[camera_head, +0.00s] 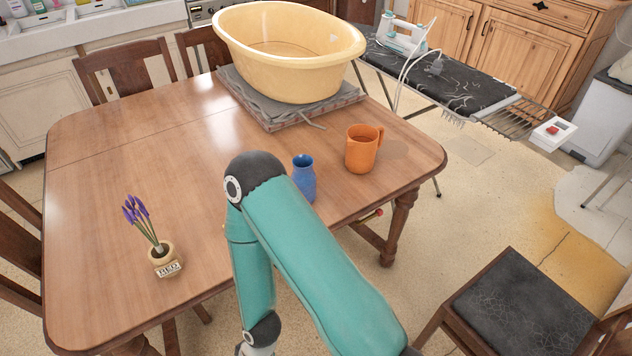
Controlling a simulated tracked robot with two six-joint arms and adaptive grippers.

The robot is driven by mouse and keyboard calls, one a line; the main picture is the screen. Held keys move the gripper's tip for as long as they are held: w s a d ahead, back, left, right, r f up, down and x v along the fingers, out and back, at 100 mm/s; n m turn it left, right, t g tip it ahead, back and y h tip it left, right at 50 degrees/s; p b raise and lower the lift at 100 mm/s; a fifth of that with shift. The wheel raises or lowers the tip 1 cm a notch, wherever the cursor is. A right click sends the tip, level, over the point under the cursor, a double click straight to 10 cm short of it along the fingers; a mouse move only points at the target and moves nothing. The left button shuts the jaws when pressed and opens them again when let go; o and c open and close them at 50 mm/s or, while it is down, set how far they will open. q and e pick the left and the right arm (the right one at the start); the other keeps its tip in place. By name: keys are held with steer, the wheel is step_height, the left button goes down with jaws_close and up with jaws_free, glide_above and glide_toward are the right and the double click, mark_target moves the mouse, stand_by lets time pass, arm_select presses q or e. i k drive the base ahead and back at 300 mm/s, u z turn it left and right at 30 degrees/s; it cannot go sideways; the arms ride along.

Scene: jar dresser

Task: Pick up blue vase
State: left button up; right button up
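The blue vase (303,176) stands upright on the wooden table (150,150), near the table's front right edge. Its lower left side is hidden behind my teal arm, which comes in from the bottom, bends near the vase and runs back down. I cannot tell from the picture whether the arm touches the vase. The arm's wrist end leaves the frame at the bottom, and no gripper fingers show. No other arm of mine is in view.
An orange mug (362,149) stands right of the vase. A small pot with purple flowers (163,257) is at the table's left. A yellow basin (290,55) sits on folded grey cloth (280,112) at the back. A dark-seated chair (523,306) stands at lower right.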

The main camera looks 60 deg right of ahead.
mark_target(303, 175)
steer(key=u, duration=1.3)
steer(key=i, duration=0.15)
steer(key=z, duration=2.9)
steer(key=k, duration=0.9)
steer(key=z, duration=0.2)
steer(key=i, duration=0.9)
steer(key=u, duration=0.1)
